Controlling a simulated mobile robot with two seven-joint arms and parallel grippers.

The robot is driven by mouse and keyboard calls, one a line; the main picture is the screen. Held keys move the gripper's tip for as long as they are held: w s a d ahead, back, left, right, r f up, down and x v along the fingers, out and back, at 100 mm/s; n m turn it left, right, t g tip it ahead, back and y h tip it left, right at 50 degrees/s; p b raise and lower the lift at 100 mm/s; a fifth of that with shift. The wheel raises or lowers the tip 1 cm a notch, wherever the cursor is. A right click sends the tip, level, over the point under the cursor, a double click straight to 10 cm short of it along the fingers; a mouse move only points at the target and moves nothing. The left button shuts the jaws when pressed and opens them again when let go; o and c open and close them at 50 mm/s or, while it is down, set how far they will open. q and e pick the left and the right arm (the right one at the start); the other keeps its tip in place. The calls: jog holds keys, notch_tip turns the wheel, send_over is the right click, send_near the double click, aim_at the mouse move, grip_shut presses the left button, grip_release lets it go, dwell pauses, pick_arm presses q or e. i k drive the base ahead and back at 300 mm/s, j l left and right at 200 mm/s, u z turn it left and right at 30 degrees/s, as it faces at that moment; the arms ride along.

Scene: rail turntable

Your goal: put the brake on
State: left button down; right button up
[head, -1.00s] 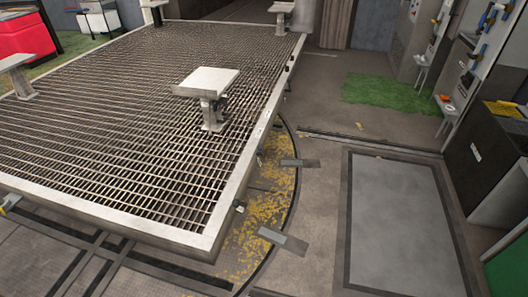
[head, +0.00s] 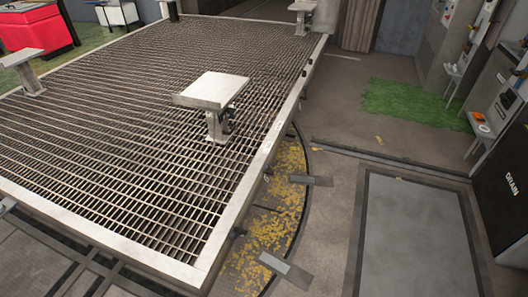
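No part that I can clearly identify as a brake shows in the head view. The turntable deck (head: 110,235) is a large grated platform with a pale metal frame, filling the left and middle. A pedestal with a flat pale top (head: 212,90) stands on the grating, with a small dark fitting on its right side. Neither of my grippers is in view.
A yellow-worn curved floor strip (head: 262,235) with flat grey plates (head: 287,267) runs beside the deck. A grey floor panel (head: 415,235) lies to the right. A black cabinet marked DRAIN (head: 505,190) and wall-side equipment stand at the far right. Open floor lies between.

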aim_at(266, 167)
jog(key=i+l+u, duration=0.25)
jog(key=i+l, duration=0.4)
jog(key=i, duration=0.2)
jog(key=i+l+u, duration=0.25)
jog(key=i+l, duration=0.5)
